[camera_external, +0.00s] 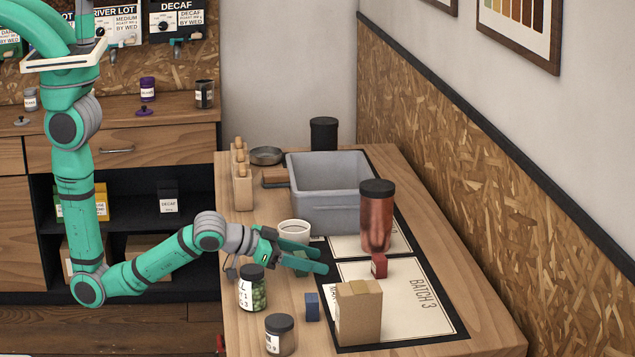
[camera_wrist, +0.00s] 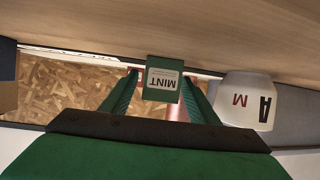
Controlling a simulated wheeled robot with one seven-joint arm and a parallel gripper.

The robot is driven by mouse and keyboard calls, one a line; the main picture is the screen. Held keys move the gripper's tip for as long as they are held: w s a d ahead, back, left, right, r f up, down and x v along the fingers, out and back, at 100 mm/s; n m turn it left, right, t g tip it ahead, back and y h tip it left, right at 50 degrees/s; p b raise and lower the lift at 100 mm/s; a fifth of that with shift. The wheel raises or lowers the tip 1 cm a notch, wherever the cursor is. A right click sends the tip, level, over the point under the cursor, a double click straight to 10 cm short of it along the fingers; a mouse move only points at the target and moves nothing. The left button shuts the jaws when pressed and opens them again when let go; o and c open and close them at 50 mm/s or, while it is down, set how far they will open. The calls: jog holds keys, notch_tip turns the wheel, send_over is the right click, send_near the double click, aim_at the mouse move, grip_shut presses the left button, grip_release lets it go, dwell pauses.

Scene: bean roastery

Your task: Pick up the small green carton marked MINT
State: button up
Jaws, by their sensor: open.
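The small green carton marked MINT (camera_wrist: 162,78) shows in the wrist view, with its white label upside down. It stands against the wooden surface at the top of that view. My gripper (camera_wrist: 159,76) is open, with one green finger on each side of the carton and visible room at the left finger. I cannot tell whether the right finger touches it. In the external view my gripper (camera_external: 322,260) is low over the table, its fingers pointing right.
A white cup (camera_external: 294,230) stands close behind my gripper; it also shows in the wrist view (camera_wrist: 246,101). A green-bean jar (camera_external: 252,291), blue box (camera_external: 312,306), brown box (camera_external: 358,316), red box (camera_external: 379,266), tall red-brown jar (camera_external: 376,220) and grey bin (camera_external: 330,215) stand around.

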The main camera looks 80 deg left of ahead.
jog(key=shift+w+f, duration=0.15)
jog(key=shift+w, duration=0.2)
jog(key=shift+c, duration=0.3)
jog(key=c, duration=1.1)
jog(key=shift+o, duration=0.2)
